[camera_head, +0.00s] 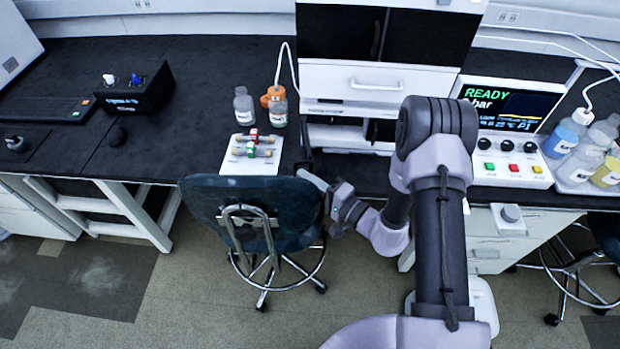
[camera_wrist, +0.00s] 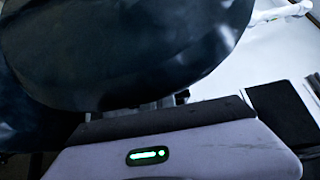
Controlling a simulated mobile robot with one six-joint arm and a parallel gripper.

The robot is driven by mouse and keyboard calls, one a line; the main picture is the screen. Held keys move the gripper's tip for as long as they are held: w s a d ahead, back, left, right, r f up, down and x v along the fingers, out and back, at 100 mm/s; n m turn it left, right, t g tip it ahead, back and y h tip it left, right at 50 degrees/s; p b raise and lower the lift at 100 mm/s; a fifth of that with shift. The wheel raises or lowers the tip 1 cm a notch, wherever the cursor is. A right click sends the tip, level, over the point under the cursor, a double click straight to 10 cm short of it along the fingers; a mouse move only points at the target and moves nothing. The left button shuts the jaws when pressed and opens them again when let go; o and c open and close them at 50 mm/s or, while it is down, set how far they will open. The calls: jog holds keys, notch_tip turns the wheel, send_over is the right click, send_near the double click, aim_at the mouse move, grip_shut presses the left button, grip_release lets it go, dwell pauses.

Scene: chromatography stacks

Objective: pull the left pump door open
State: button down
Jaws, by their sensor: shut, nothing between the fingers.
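The instrument stack has two dark doors side by side at the top middle of the head view. The left door (camera_head: 335,35) looks shut, with an upright handle near its right edge; the right door (camera_head: 432,38) is beside it. No label marks them as pump doors, and the stack's top is cut off. My gripper (camera_head: 312,181) is low, in front of the bench edge and beside the chair's back, well away from the doors. It is shut and empty. In the wrist view its body lies below the chair back, and its fingertips are hard to make out.
A dark chair (camera_head: 270,203) stands left of my gripper; its back (camera_wrist: 110,45) fills much of the wrist view. A white drawer (camera_head: 350,84) is below the doors. Bottles (camera_head: 243,106) and a white tray (camera_head: 235,164) stand left, a READY control unit (camera_head: 512,172) right.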

dwell(0.5)
jog(key=p+v, duration=0.3)
jog(key=v, duration=1.4)
jog(key=a+r+n+g+p, duration=0.45)
jog(key=n+g, duration=0.75)
jog(key=n, duration=0.3)
jog(key=w+d+r+n+h+p, duration=0.1)
jog(key=w+r+n+h, duration=0.2)
jog(key=w+n+h, duration=0.4)
jog(key=w+d+r+n+h+p, duration=0.2)
jog(key=w+r+n+h, duration=0.15)
jog(key=w+n, duration=0.35)
jog(key=a+f+m+b, duration=0.1)
jog(key=a+f+b, duration=0.2)
jog(key=a+f, duration=0.4)
jog(key=shift+a+f+y+b, duration=0.3)
jog(key=shift+a+f+y, duration=0.15)
jog(key=shift+f, duration=0.5)
